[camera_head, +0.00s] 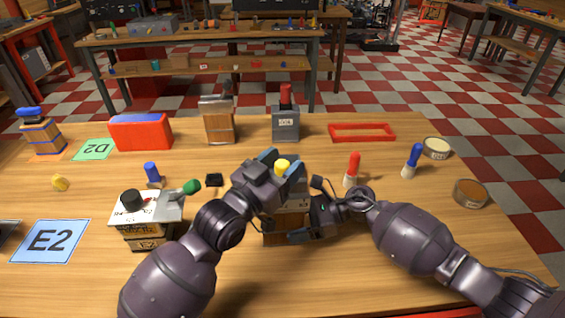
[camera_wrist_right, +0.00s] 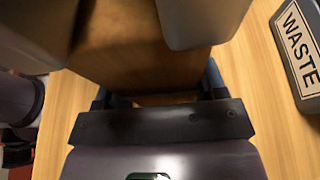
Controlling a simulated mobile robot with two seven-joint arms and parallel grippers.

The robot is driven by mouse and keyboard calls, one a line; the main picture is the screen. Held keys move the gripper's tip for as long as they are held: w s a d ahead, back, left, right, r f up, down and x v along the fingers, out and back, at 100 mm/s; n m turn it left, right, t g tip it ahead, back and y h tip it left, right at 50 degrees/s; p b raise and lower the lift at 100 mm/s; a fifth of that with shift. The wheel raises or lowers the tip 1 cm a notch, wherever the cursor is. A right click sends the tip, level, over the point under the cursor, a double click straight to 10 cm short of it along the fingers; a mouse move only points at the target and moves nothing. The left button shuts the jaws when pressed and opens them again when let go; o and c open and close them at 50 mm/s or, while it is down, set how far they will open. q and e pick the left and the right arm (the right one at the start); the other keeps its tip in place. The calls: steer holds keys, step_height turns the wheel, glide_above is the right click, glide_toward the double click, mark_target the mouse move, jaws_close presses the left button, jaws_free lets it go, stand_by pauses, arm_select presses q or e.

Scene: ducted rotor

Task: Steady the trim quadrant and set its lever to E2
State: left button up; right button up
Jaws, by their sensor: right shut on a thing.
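The trim quadrant (camera_head: 284,224) appears to be the wooden box at the middle front of the table, mostly hidden by my grippers. A yellow knob (camera_head: 282,166), apparently its lever's, shows at its top. My left gripper (camera_head: 282,172) is at the knob, a finger on either side; whether it is closed on it is unclear. My right gripper (camera_head: 303,218) is shut on the box body from the right. In the right wrist view the brown box (camera_wrist_right: 140,50) fills the space between the fingers. Lever marks are hidden. A blue-edged E2 card (camera_head: 50,241) lies at the left front.
A white-topped box (camera_head: 146,208) with a black knob and green-tipped lever stands left of my left arm. Red and blue markers (camera_head: 352,172) stand behind my right arm. A WASTE-labelled grey container (camera_wrist_right: 303,48) is close by in the wrist view.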

arm_select(q)
steer(key=v, duration=1.2)
stand_by(0.6)
arm_select(e)
steer(key=o, duration=1)
steer(key=shift+c, duration=0.2)
